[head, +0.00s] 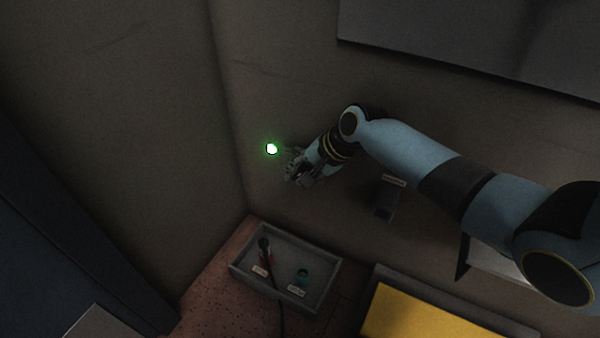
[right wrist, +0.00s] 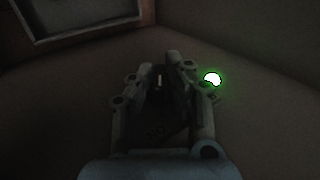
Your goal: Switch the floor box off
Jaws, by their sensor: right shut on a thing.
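A grey shallow open-topped box (head: 322,303) sits on the floor in the corner in the head view. Inside it stand a dark knob-like part with red (head: 264,250) and a teal round part (head: 302,276), each with a small pale label too small to read. My right gripper (head: 292,170) is above and behind the box, near the wall. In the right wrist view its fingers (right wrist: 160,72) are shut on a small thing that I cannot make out. A glowing green-white light (head: 271,149) is beside the fingers; it also shows in the right wrist view (right wrist: 212,79). My left gripper is not in view.
A dark cable (head: 278,310) runs out over the box's front. A yellow panel with a dark rim (head: 425,315) lies right of the box. A small dark holder (head: 385,205) with a pale label is on the wall. A dark cabinet-like form (head: 60,230) is at left.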

